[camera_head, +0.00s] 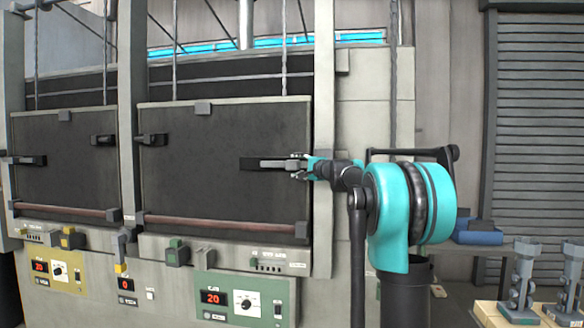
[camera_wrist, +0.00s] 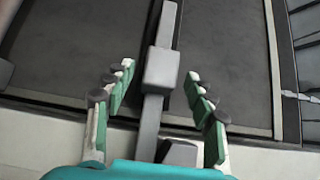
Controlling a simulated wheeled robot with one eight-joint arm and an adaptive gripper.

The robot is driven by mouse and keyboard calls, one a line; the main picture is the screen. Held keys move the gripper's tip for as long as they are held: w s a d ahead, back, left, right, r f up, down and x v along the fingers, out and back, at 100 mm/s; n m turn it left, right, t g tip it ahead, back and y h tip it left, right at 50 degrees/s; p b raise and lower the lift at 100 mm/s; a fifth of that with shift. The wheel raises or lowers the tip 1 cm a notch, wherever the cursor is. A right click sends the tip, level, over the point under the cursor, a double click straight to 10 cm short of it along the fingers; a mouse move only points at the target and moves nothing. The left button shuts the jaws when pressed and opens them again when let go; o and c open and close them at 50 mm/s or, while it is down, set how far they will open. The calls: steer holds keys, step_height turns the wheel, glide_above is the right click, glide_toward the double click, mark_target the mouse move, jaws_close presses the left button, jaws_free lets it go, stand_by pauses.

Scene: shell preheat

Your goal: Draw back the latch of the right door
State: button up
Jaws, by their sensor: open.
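The right door (camera_head: 215,190) is a dark panel, down in its frame, with a reddish bar along its lower edge. Its right-hand latch (camera_head: 270,164) lies level near the door's right edge. My gripper (camera_head: 298,166) is at the outer end of this latch, coming from the right. In the wrist view, the latch (camera_wrist: 161,68) is a grey bar with a square block, running lengthwise between the fingers. My gripper (camera_wrist: 159,76) is open, with one green-padded finger on each side and a visible gap to the bar. Its fingers partly cover the latch's outer end in the head view.
A second latch (camera_head: 153,140) sits on the right door's left edge. The left door (camera_head: 65,165) is also down. Below are a green control panel (camera_head: 243,298) reading 20 and a yellow one (camera_head: 60,270). A bench with metal fixtures (camera_head: 522,275) stands at the lower right.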

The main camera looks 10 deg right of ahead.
mark_target(295, 166)
steer(key=shift+x, duration=1.75)
steer(key=shift+c, duration=0.6)
jaws_close()
